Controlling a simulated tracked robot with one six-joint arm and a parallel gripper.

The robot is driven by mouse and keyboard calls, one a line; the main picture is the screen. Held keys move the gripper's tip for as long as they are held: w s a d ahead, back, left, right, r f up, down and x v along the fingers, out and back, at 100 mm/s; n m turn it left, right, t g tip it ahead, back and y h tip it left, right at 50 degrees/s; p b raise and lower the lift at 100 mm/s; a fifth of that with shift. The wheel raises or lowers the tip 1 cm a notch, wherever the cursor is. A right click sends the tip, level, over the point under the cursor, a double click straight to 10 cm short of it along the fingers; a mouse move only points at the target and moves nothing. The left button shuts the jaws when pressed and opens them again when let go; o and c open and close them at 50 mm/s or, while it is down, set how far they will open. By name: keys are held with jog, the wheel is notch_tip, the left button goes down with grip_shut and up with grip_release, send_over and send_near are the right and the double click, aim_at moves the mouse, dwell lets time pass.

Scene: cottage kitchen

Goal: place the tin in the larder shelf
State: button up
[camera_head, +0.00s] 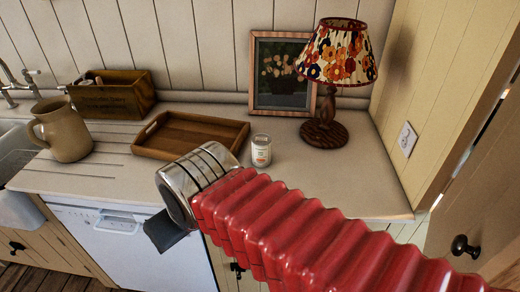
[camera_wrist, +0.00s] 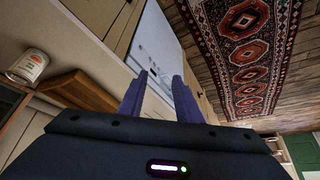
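The tin (camera_head: 261,150) is a small white can with a printed label. It stands upright on the worktop, right of the wooden tray and in front of the lamp. It also shows at the left edge of the wrist view (camera_wrist: 29,67). My gripper (camera_head: 165,232) is in front of the worktop's edge, to the left of the tin and apart from it. In the wrist view its two fingers (camera_wrist: 160,76) are spread with nothing between them. I cannot make out a larder shelf in either view.
A wooden tray (camera_head: 188,135) lies left of the tin. A lamp (camera_head: 325,134) and framed picture (camera_head: 282,86) stand behind it. A jug (camera_head: 62,130) and wooden crate (camera_head: 112,99) are farther left. Worktop (camera_head: 345,178) right of the tin is clear. A patterned rug (camera_wrist: 243,55) covers the floor.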

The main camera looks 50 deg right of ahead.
aim_at(270, 146)
jog(key=shift+o, duration=0.5)
